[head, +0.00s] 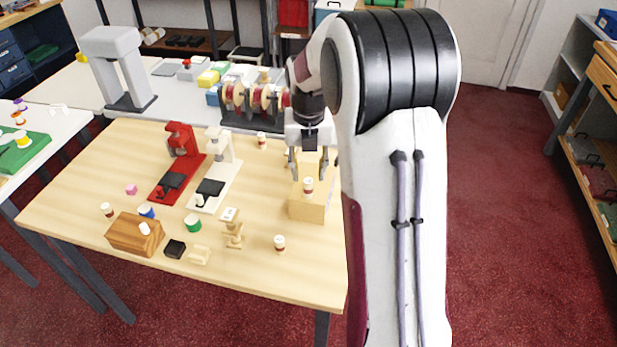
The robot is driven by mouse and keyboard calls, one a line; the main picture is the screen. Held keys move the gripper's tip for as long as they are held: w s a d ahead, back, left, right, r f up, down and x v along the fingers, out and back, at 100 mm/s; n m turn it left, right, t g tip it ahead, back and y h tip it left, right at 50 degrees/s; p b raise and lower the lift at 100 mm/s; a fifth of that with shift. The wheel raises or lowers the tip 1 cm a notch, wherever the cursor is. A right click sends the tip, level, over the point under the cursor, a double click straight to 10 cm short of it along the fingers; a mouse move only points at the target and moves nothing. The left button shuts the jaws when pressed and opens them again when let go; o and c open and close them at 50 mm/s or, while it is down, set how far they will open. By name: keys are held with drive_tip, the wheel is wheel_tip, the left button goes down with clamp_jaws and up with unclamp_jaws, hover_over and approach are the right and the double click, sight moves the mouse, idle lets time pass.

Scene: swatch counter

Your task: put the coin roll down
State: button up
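Several small white-and-brown banded cylinders that look like coin rolls are in the head view. One coin roll (308,187) stands upright on a pale wooden block (312,210) near the table's right edge. My gripper (308,177) points down over this block, its fingers spread wider than the roll. The roll shows just below and between the fingertips, with a gap visible on each side. Other similar rolls stand on the table: one at the back (262,140), one at the front (279,244) and one at the left (107,210).
A red press (181,150) and a white press (219,165) stand left of the block. A wooden box (134,235), a black block (175,249), a green cylinder (193,223) and a wooden stand (233,232) are near the front. The table's front right is mostly clear.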

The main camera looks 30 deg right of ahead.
sight(308, 184)
drive_tip(key=shift+s+r, duration=0.15)
drive_tip(key=shift+r, duration=1.25)
drive_tip(key=shift+a+r, duration=0.1)
drive_tip(key=shift+a, duration=0.05)
drive_tip(key=s+a+r+m+t, duration=0.2)
drive_tip(key=s+a+r+m, duration=0.9)
drive_tip(key=m, duration=0.4)
drive_tip(key=s+a+m+t, duration=0.1)
drive_tip(key=s+a+m, duration=0.2)
drive_tip(key=s+m, duration=0.4)
drive_tip(key=s+a+f+m+t, duration=0.1)
drive_tip(key=s+a+m, duration=0.2)
drive_tip(key=s+m, duration=0.5)
drive_tip(key=shift+s+a+y, duration=0.15)
drive_tip(key=shift+s+y, duration=0.15)
drive_tip(key=shift+o, duration=0.4)
